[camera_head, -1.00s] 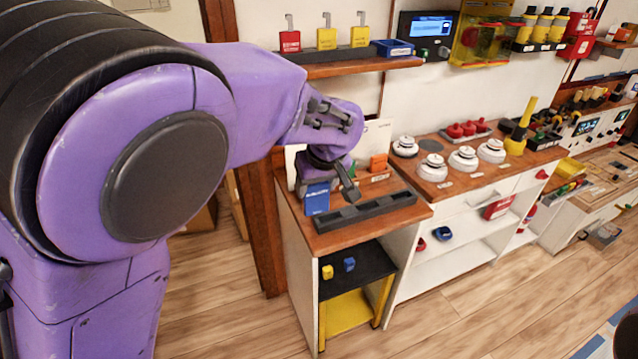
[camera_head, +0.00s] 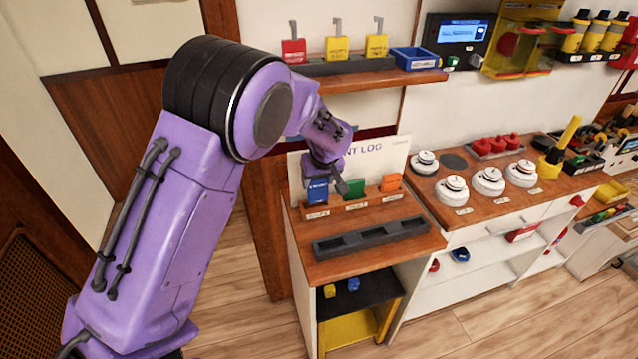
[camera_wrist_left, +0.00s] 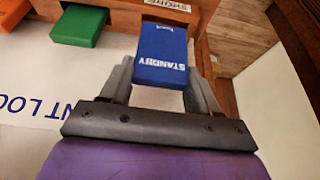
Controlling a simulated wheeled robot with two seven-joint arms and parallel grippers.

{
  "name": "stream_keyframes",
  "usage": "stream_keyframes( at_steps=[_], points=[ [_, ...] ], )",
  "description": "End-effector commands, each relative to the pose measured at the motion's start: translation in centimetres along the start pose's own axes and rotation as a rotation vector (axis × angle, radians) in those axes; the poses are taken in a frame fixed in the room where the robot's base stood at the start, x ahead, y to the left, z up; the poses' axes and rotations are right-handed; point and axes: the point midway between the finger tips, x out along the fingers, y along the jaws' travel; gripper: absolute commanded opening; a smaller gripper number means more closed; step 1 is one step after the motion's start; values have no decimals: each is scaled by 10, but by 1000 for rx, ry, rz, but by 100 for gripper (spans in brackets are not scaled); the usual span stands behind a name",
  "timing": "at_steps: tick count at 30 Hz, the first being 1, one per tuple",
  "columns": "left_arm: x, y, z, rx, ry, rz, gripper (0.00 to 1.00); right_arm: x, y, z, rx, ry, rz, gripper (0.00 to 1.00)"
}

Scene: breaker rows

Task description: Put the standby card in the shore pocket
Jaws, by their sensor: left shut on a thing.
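The standby card (camera_head: 317,190) is blue and upright at the left end of the wooden card rack (camera_head: 336,211). My left gripper (camera_head: 329,181) is shut on it from above. In the left wrist view the card (camera_wrist_left: 162,55) reads STANDBY and sits between the two grey fingers. Its far end meets the rack edge by the SHORE label (camera_wrist_left: 168,5), which marks the shore pocket. I cannot tell how deep the card's lower end is in the pocket. My right gripper is not in view.
A green card (camera_head: 355,188) and an orange card (camera_head: 391,182) stand in the rack to the right. A white log board (camera_head: 375,150) is behind. A dark empty tray (camera_head: 370,238) lies in front. A shelf (camera_head: 390,86) with padlocks is above.

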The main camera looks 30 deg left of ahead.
Motion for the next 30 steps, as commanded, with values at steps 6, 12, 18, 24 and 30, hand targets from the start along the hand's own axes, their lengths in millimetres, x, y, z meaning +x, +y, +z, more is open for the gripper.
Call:
stream_keyframes(
  at_steps=[6, 12, 18, 24, 30],
  points=[
    [31, -3, -10, -1, 0, 1, 31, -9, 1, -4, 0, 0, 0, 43],
    [60, -3, 2, 0, 1, 0, 31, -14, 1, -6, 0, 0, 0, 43],
    [62, -3, 2, 0, 3, 2, 31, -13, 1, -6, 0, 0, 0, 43],
    [64, -3, 4, 0, 2, 2, 71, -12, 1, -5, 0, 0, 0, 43],
    [64, -3, 4, 0, 2, 2, 87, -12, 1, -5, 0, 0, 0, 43]
  ],
)
